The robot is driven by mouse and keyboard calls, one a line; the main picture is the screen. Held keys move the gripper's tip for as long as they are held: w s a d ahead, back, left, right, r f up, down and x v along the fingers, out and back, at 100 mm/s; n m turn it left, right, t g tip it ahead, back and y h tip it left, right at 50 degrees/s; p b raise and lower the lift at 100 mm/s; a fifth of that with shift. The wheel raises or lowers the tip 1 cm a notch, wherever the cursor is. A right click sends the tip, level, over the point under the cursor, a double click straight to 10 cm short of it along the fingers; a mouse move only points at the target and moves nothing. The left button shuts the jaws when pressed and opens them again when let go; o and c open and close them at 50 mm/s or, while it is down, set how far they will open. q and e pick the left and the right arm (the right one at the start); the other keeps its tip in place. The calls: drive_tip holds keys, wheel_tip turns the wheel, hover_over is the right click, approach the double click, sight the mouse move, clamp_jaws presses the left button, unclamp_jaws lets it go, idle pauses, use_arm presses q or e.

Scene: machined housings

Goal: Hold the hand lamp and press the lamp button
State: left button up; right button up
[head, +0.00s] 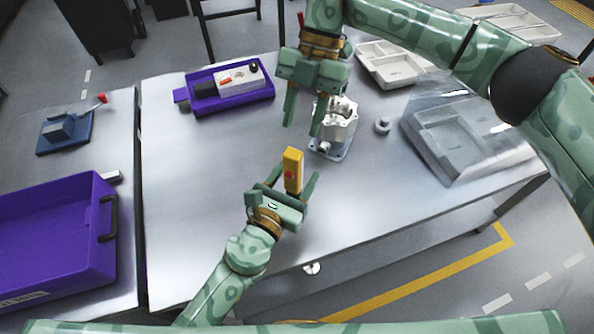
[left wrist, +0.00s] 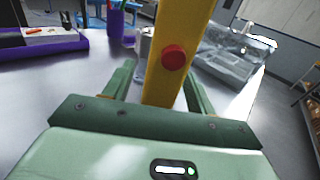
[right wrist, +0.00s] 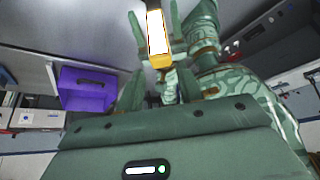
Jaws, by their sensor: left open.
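The hand lamp (head: 293,168) is a yellow upright bar with a red button (head: 290,174) on its side. The button shows large in the left wrist view (left wrist: 174,58). My left gripper (head: 294,176) is open, with its fingers on either side of the lamp; a gap shows in the left wrist view. The lamp's lower end is hidden by the gripper body. My right gripper (head: 302,125) is open and empty, fingers pointing down, beyond the lamp and apart from it. In the right wrist view the lamp (right wrist: 158,58) shows a bright white face.
A metal housing (head: 336,128) stands just right of my right gripper, with a small round part (head: 382,125) beside it. A purple tray (head: 228,102) lies at the back left. A clear-lidded tray (head: 450,140) is at right. The table's front left is clear.

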use_arm(q)
drive_tip(key=shift+w+d, duration=0.25)
drive_tip(key=shift+w, duration=0.25)
drive_tip(key=c, duration=1.2)
use_arm(e)
drive_tip(key=shift+c, duration=0.3)
clamp_jaws()
idle(2.1)
